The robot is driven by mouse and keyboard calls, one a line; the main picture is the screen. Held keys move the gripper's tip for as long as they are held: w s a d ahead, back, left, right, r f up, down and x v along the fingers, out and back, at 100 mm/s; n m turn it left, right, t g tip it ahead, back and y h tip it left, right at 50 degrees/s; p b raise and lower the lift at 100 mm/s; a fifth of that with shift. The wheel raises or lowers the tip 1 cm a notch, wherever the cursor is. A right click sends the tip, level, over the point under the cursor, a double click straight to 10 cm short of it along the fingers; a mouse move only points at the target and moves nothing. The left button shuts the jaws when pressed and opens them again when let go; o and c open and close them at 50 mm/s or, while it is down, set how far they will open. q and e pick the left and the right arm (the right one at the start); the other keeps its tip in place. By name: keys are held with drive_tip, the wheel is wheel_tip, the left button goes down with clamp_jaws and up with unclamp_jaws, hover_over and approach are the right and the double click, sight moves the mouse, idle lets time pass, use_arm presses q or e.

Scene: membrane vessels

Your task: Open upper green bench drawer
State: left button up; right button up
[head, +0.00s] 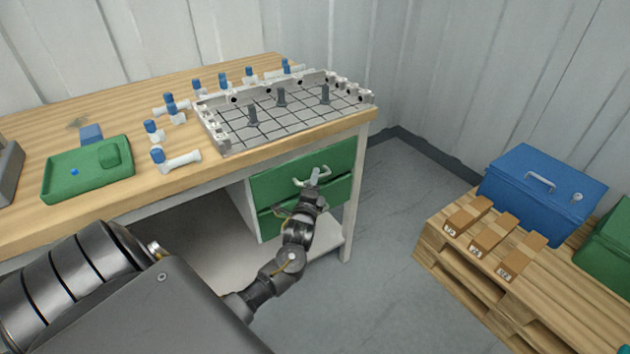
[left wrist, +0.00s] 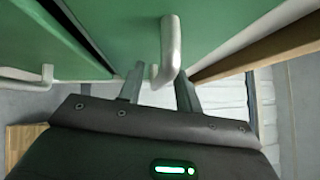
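The upper green drawer (head: 270,182) sits under the right end of the bench and looks shut. Its pale handle (head: 298,181) is partly covered by my left gripper (head: 315,178), which reaches it from below. In the left wrist view the upper drawer front (left wrist: 225,25) fills the top middle, and its handle (left wrist: 170,45) comes down between the two fingers of my left gripper (left wrist: 160,88). The fingers stand apart, with a visible gap on at least one side of the handle. My right gripper is not in view.
The lower green drawer (head: 268,225) is just below; its handle (left wrist: 25,82) shows in the left wrist view. The wooden bench top (head: 225,168) overhangs the drawers and carries a metal grid tray (head: 222,140) and a green tray (head: 60,190). Grey floor (head: 390,220) is clear before the pallet (head: 430,245).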

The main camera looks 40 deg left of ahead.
use_arm(q)
drive_tip(key=shift+w+a, duration=0.2)
drive_tip(key=shift+w, duration=0.1)
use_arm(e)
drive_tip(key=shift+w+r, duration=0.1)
use_arm(q)
drive_tip(key=shift+c, duration=0.4)
clamp_jaws()
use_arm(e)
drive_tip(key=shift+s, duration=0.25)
use_arm(q)
drive_tip(key=shift+d, duration=0.1)
